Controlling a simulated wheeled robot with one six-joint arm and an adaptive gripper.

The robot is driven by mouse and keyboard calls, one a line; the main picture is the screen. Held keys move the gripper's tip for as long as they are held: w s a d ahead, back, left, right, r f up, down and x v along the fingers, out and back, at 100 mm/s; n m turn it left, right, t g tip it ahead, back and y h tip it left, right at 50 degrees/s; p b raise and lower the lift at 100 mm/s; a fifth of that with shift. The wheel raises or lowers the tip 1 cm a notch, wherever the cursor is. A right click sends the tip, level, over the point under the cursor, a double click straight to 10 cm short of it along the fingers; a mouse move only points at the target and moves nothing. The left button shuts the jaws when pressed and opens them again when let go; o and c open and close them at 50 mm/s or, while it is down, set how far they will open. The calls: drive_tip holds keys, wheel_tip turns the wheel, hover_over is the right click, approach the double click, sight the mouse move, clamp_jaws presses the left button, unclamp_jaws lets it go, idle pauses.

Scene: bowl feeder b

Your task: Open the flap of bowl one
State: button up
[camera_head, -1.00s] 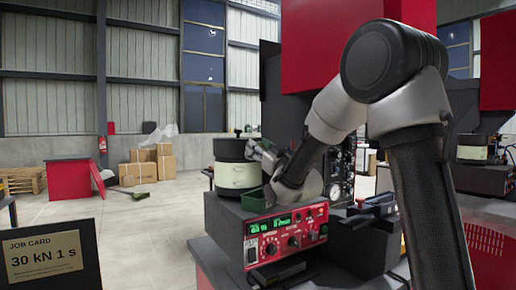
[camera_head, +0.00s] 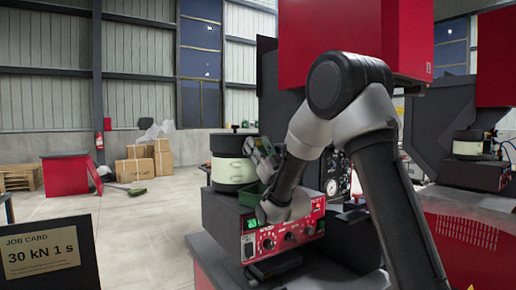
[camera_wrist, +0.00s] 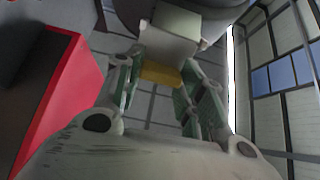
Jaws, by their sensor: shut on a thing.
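A round bowl (camera_head: 234,168), cream with black bands and a dark lid, stands on the feeder's control box (camera_head: 285,238). My gripper (camera_head: 262,150) is against the bowl's right side. In the wrist view my gripper (camera_wrist: 160,86) has its fingers closed in around a yellow strip (camera_wrist: 161,75). A pale block (camera_wrist: 172,38) sits just beyond the strip, below a dark curved surface. The yellow strip appears to be the flap's tab. My wrist hides part of the box front, and the flap cannot be made out in the head view.
A red-and-grey machine (camera_head: 352,40) rises behind my arm. Another bowl (camera_head: 467,144) stands on a unit at the right. A job card (camera_head: 42,255) stands at front left. Open floor lies to the left.

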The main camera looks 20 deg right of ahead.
drive_tip(key=o, duration=1)
drive_tip(key=v, duration=1.2)
